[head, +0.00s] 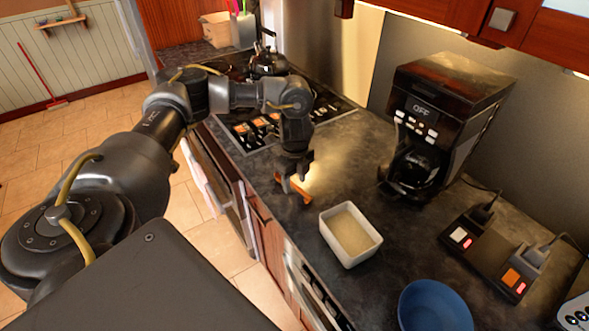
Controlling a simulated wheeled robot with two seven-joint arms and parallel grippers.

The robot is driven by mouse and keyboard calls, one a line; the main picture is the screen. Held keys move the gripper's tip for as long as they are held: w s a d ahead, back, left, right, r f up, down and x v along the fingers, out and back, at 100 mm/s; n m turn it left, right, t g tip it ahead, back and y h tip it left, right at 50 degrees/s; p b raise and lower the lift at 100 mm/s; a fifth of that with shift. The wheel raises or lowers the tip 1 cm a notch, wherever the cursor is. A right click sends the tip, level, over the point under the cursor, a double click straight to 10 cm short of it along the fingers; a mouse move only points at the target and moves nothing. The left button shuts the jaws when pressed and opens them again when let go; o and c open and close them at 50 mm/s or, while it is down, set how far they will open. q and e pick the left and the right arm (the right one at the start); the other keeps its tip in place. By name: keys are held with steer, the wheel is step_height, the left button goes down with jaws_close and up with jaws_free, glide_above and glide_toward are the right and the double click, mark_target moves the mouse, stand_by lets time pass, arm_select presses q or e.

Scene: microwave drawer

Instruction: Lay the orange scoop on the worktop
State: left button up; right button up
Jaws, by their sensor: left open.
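The orange scoop (304,188) is small in the head view and lies at the worktop (319,179), left of the white rectangular dish. My left gripper (292,187) points down right at the scoop, with its jaws open. The fingers hide part of the scoop, and I cannot tell whether they touch it. My right gripper is not in view.
A white dish (378,243) with pale contents stands close to the right of the scoop. A coffee maker (450,110), a power strip (486,257) with plugs and a blue bowl (434,308) stand further right. The stove (262,133) is behind.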

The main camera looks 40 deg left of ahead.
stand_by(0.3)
arm_select(q)
steer(key=o, duration=0.5)
steer(key=shift+o, duration=0.2)
step_height(320, 180, up, 11)
stand_by(0.5)
